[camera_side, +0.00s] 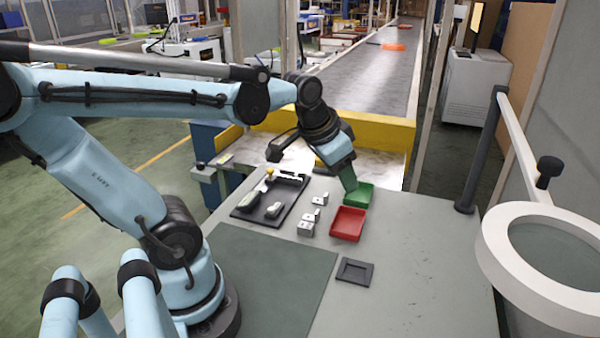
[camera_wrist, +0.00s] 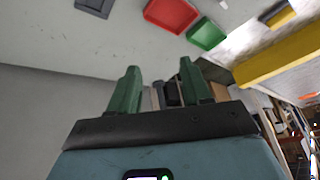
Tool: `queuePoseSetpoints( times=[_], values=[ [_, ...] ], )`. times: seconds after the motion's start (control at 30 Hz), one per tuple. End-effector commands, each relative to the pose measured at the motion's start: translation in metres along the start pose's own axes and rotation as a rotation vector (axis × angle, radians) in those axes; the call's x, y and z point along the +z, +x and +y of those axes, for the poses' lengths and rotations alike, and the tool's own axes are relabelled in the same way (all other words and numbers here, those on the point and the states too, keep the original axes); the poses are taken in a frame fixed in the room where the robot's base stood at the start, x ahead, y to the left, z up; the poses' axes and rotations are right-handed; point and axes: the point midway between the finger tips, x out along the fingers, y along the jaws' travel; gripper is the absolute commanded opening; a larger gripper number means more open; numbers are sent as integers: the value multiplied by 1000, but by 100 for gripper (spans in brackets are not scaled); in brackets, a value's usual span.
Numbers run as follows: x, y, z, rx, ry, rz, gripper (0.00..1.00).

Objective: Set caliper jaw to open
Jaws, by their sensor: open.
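No caliper can be made out for sure. A long pale tool (camera_side: 288,177) lies along the back of the black tray and may be it; its jaw is too small to read. Two rounded pale items (camera_side: 274,210) lie nearer the front of that tray.
Several small metal blocks (camera_side: 306,229) stand between the black tray and the red tray (camera_side: 348,223). A dark square frame (camera_side: 355,270) lies in front. A ring lamp (camera_side: 500,255) overhangs the right. A yellow beam (camera_side: 385,132) crosses behind. The table's front right is clear.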

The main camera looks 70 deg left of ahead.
Motion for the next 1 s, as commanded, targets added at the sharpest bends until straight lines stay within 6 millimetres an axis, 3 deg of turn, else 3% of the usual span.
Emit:
queuePoseSetpoints(
  times=[0.03,0.27,0.43,0.6,0.8,1.0],
  values=[
    [-8,0,-23,-20,-6,-40,48],
    [-17,1,-114,-42,8,-218,48],
    [-6,4,-186,-14,7,-338,48],
    [20,6,-248,41,1,-426,48],
    [43,7,-284,88,-1,-471,48],
    [50,13,-289,98,1,-478,48]
  ],
)
